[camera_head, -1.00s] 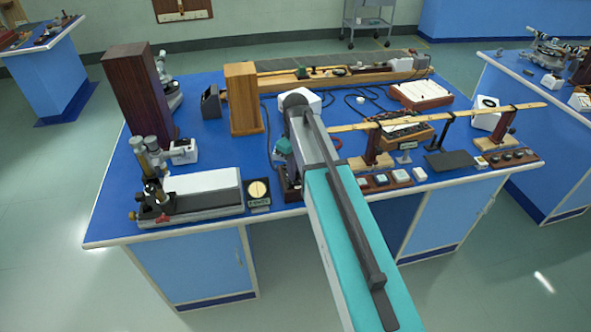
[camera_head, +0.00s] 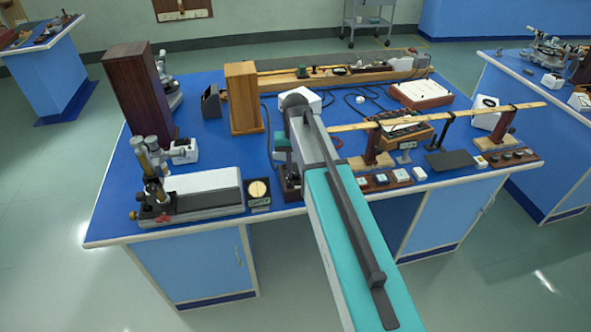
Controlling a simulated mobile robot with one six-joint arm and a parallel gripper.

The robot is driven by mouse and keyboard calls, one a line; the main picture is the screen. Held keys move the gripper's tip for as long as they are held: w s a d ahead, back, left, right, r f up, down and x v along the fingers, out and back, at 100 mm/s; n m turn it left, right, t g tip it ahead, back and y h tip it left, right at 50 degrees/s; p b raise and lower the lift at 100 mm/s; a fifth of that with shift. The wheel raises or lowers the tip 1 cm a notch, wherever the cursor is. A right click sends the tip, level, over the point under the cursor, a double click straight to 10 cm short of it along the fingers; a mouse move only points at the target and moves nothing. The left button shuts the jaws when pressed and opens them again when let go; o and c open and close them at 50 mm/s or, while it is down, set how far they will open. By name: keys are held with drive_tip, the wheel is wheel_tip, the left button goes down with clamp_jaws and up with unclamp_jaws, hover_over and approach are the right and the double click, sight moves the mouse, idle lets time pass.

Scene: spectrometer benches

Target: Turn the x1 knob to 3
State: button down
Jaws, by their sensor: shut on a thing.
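My gripper (camera_head: 287,167) is at the front edge of the blue bench, pointing down beside my arm's forward end. It is small and dark here, and partly covered by the arm. It is over a small dark brown box (camera_head: 290,190), and the jaws are shut on what appears to be a knob there. The fingertips, the x1 knob and its scale are too small or hidden to read, so the knob's setting cannot be told.
A round-dial meter (camera_head: 259,190) and a long white instrument (camera_head: 203,189) stand left of the gripper. Right of my arm are a row of small boxes (camera_head: 380,180), a wooden rail (camera_head: 440,116) on stands and a knobbed box (camera_head: 511,157). A wooden block (camera_head: 243,98) stands behind.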

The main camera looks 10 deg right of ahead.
sight(296, 174)
drive_tip(key=shift+m, duration=0.3)
drive_tip(key=c, duration=1.6)
unclamp_jaws()
drive_tip(key=shift+o, duration=0.2)
drive_tip(key=shift+r, duration=0.15)
wheel_tip(296, 174, up, 14)
drive_tip(key=p, duration=0.8)
drive_tip(key=shift+f+p, duration=0.2)
drive_tip(key=shift+p, duration=0.15)
drive_tip(key=shift+f, duration=0.1)
